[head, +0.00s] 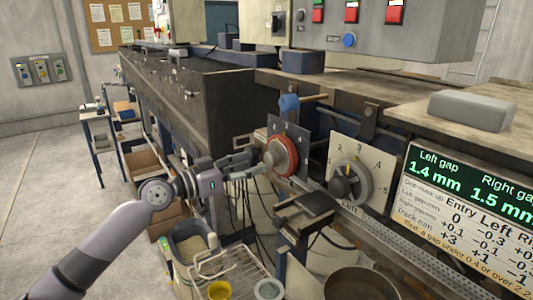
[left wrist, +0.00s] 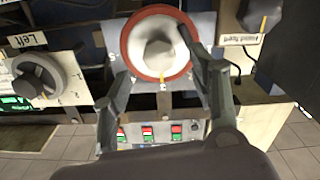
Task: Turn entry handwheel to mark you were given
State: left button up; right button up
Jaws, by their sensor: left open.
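The red-rimmed handwheel (head: 281,156), with a pale face and grey hub, is mounted on a grey dial plate (head: 290,135) on the machine's side. It also shows in the left wrist view (left wrist: 140,40), with a small yellow mark by its lower rim. I cannot read its own name label. My left gripper (head: 258,161) is open in front of this wheel. In the left wrist view its fingers (left wrist: 157,55) lie on either side of the wheel, one overlapping the rim; contact is unclear. My right gripper is not in view.
A grey handwheel (head: 350,183) on a numbered cream dial stands to the right; its label reads "Left" in the wrist view. The green display (head: 468,185) reads left gap 1.4 mm, right gap 1.5 mm. A blue-ended lever (head: 290,102) sits above the red wheel.

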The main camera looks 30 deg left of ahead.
aim_at(267, 160)
pick_arm(q)
jog(key=p+x, duration=0.1)
jog(key=x, duration=0.2)
jog(key=shift+w+d+r+p, duration=0.1)
jog(key=shift+w+r+p, duration=0.1)
jog(key=shift+w+p, duration=0.15)
jog(key=shift+x, duration=0.85)
jog(key=shift+f, duration=0.2)
jog(key=shift+c, duration=0.5)
jog(key=c, duration=1.1)
